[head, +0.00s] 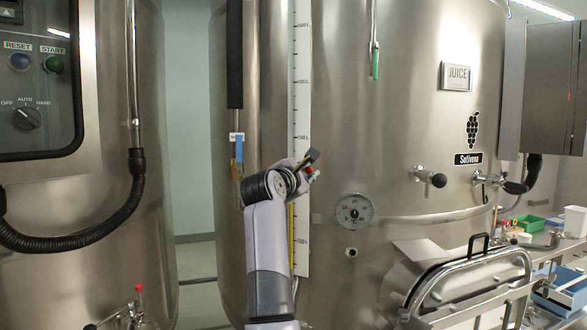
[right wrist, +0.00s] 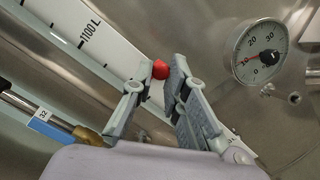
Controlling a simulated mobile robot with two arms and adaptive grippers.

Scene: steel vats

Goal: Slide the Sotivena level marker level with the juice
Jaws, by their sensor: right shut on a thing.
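The Sotivena vat (head: 400,120) is the large steel one, with a grape emblem and its name plate (head: 468,159). A white scale strip (head: 302,75) runs down its front. A thin yellow column (head: 291,240), which looks like the juice in the sight tube, shows low beside the strip; my arm hides where its top lies. My right gripper (head: 312,166) is at the strip. In the right wrist view, its fingers (right wrist: 158,78) are shut on the red level marker (right wrist: 160,69), beside the scale below the 1100 L mark (right wrist: 90,30). My left gripper is out of view.
A round dial thermometer (head: 354,211) and a small tap (head: 430,177) stick out right of the strip. A hatch (head: 470,270) juts out lower right. A control box (head: 35,80) stands at the left.

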